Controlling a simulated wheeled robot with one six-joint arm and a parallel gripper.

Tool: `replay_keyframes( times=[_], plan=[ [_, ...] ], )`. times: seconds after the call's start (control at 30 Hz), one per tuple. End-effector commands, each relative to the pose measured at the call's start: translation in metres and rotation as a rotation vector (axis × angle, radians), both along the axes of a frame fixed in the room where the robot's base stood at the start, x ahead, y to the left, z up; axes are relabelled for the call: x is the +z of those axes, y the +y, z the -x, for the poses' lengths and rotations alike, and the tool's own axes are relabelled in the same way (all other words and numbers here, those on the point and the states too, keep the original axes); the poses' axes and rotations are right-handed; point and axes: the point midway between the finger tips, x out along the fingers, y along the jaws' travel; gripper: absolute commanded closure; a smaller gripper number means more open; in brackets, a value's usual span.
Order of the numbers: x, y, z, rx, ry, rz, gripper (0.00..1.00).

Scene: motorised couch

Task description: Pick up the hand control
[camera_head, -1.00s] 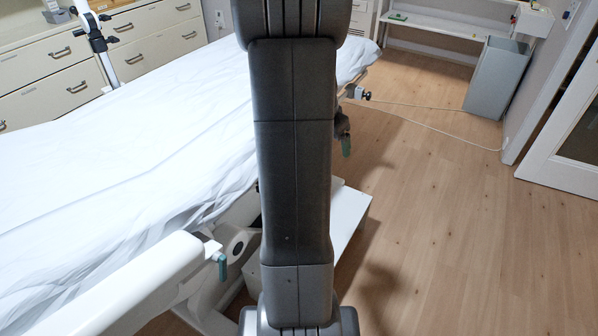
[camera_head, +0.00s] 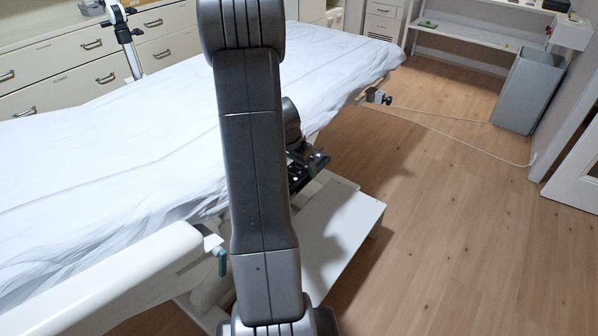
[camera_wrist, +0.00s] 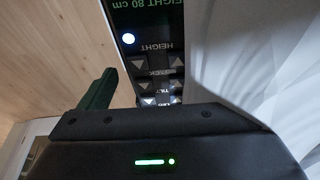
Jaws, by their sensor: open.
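The hand control (camera_wrist: 155,55) is a dark handset with a green-lit display reading "HEIGHT 80 cm", a bright round light and rows of arrow keys. It shows upside down in the wrist view, its lower part hidden behind the black body of my gripper. In the head view, a dark part of the hand control (camera_head: 296,179) shows beside the couch, partly hidden by my arm. My gripper (camera_head: 308,157) is right by it at the couch's side. My gripper is open and apparently holds nothing. A dark green upright piece (camera_wrist: 98,95) stands left of the handset.
The couch (camera_head: 150,130) with a white sheet fills the left. A white base plate (camera_head: 345,225) lies low beneath my gripper. A teal lever (camera_head: 222,262) sits at the couch's near side.

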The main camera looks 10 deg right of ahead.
Motion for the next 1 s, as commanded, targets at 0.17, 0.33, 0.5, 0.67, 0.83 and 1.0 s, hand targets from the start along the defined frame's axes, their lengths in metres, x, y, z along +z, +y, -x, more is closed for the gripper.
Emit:
replay_keyframes(
  times=[0.17, 0.33, 0.5, 0.67, 0.83, 1.0],
  plan=[
    [-0.006, -0.001, -0.002, 0.001, -0.002, -0.001, 0.13],
    [-0.006, -0.001, -0.002, 0.000, -0.001, 0.000, 0.26],
    [-0.006, -0.001, -0.001, 0.000, -0.001, 0.000, 0.60],
    [-0.005, -0.001, -0.002, 0.000, -0.001, 0.000, 0.66],
    [0.001, -0.001, -0.002, 0.000, -0.003, 0.000, 0.66],
    [0.031, -0.001, -0.002, 0.000, -0.006, 0.001, 0.66]
  ],
)
